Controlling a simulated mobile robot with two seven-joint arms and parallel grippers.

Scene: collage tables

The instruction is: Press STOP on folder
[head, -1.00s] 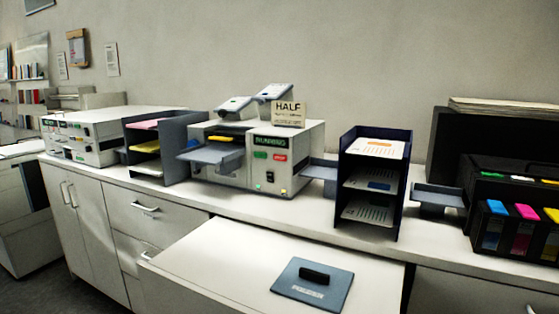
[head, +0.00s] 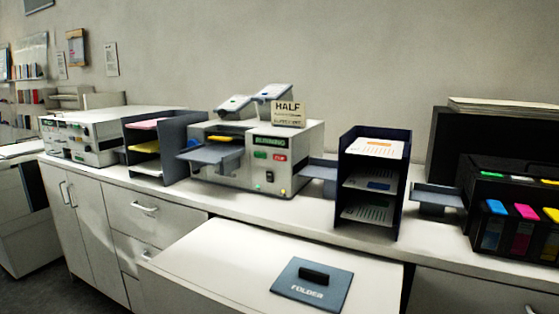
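The folder (head: 228,172) is a white machine on the counter, in the middle of the head view. Its dark display (head: 271,141) shows green text that reads as RUNNING, slightly blurred. Below the display sit a green button (head: 260,155) and a red button (head: 279,157), the lettering on them too small to read. A sign reading HALF (head: 288,113) stands on top of it. Neither of my grippers shows in the head view.
A blue-grey plate marked FOLDER (head: 311,285) with a black handle lies on the pulled-out white surface in front. Paper racks stand left (head: 160,145) and right (head: 373,185) of the machine. A black unit with coloured cartridges (head: 515,205) stands far right.

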